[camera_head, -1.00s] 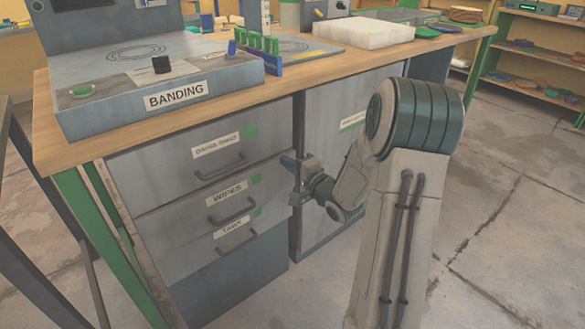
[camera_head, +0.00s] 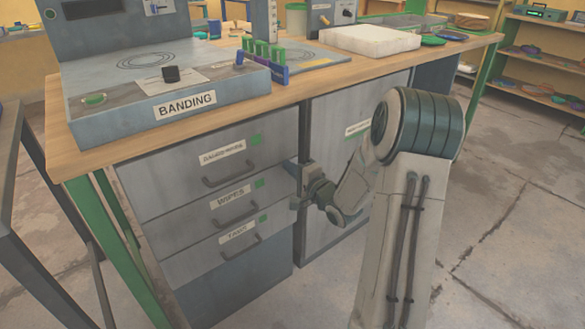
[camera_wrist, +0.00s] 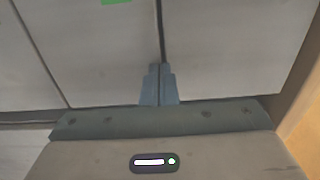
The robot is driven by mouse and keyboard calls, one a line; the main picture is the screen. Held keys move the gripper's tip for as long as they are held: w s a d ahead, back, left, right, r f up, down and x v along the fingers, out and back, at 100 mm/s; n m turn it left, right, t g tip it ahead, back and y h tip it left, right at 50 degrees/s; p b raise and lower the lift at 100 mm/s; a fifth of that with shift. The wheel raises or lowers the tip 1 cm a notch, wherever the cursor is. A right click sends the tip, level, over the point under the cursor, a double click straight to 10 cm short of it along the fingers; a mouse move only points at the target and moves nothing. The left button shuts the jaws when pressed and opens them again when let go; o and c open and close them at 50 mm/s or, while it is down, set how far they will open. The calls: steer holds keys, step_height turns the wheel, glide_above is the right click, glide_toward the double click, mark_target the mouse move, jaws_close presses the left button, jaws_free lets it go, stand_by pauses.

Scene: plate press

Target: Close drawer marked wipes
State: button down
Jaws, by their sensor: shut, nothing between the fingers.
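The wipes drawer (camera_head: 207,219) is the middle of three stacked grey drawers under the bench. It has a "WIPES" label, a green square and a dark bar handle (camera_head: 236,214). Its front looks about flush with the drawers above and below; a small gap cannot be ruled out. My gripper (camera_head: 293,172) is at the right edge of the drawer stack, to the right of the handle. In the wrist view my gripper (camera_wrist: 159,75) has its fingers together and empty, pointing at grey panels beside a dark seam. Whether the fingertips touch the front is unclear.
The upper drawer (camera_head: 180,184) and the tags drawer (camera_head: 190,260) appear closed. A grey cabinet door (camera_head: 340,165) stands right of the stack. The wooden bench top (camera_head: 120,150) overhangs above, with a green leg (camera_head: 120,255) at left. Floor (camera_head: 510,240) at right is clear.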

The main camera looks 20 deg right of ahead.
steer(key=p+v, duration=0.4)
steer(key=v, duration=1)
step_height(320, 180, up, 20)
steer(key=s+a+n+g+h+p, duration=0.15)
steer(key=n+g+h+p, duration=0.6)
steer(key=p, duration=0.85)
steer(key=s+a+r+n+g+y+p, duration=0.1)
steer(key=s+a+r+n+g+p, duration=0.2)
steer(key=s+a+r+p, duration=0.3)
steer(key=s+a+r+n+g+y+p, duration=0.1)
steer(key=s+a+r+n+g+p, duration=0.2)
steer(key=s+r, duration=0.8)
steer(key=s+a+g+p, duration=0.1)
steer(key=a+p, duration=0.1)
steer(key=p, duration=0.1)
steer(key=shift+s+a+r+p, duration=0.25)
steer(key=shift+a+r+p, duration=0.1)
steer(key=shift+p, duration=0.05)
